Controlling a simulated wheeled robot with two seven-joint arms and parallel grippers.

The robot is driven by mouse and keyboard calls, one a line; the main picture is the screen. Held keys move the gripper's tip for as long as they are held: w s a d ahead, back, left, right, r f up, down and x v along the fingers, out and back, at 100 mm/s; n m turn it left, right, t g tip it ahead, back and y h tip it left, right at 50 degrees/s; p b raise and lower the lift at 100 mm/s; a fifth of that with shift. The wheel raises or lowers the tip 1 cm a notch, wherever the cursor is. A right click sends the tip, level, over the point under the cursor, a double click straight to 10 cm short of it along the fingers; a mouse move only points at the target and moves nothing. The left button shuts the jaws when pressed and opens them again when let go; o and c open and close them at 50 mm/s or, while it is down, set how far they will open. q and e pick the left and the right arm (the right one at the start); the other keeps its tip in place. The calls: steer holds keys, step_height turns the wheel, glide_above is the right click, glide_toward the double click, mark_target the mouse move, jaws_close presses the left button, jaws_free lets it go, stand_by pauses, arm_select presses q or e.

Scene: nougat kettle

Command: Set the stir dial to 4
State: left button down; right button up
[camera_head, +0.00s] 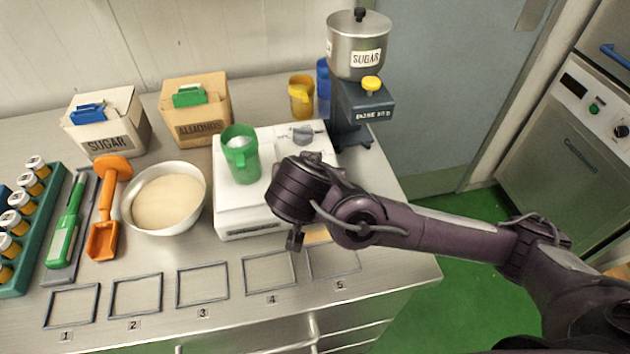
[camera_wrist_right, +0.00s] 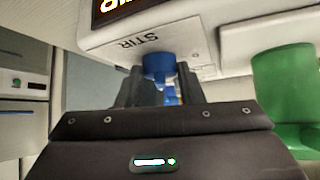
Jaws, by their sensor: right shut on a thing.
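The stir dial (camera_wrist_right: 158,66) is a blue knob on the white machine (camera_wrist_right: 125,42), beside the printed word STIR, in the right wrist view. My right gripper (camera_wrist_right: 160,88) has a dark finger on each side of the knob and is shut on it. The dial's pointer and number marks cannot be read. In the head view the white machine (camera_head: 232,215) stands on the steel counter, and my right gripper (camera_head: 296,238) is at its front right, where my wrist hides the dial. My left gripper is not in view.
A green jug (camera_head: 241,160) stands on the machine, close to my right wrist. A bowl of pale powder (camera_head: 165,200) is to its left. The sugar dispenser (camera_head: 358,50) stands behind on the right. Numbered frames (camera_head: 202,285) line the counter's front.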

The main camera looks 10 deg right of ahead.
steer(key=shift+w+r+m+h, duration=0.1)
steer(key=shift+r+m+h, duration=0.05)
steer(key=shift+m+h, duration=0.15)
steer(key=o, duration=1)
steer(key=shift+c, duration=0.2)
steer(key=shift+s+a+r, duration=0.15)
steer(key=shift+s+r, duration=0.05)
steer(key=shift+s, duration=0.1)
steer(key=shift+s+a+r+b, duration=0.2)
steer(key=shift+s+r+b, duration=0.2)
steer(key=shift+s+r, duration=0.1)
steer(key=p+v, duration=0.4)
steer(key=p, duration=0.1)
steer(key=shift+r, duration=0.45)
steer(key=shift+s+a+r+p, duration=0.15)
steer(key=shift+s+p, duration=0.3)
steer(key=shift+p, duration=0.35)
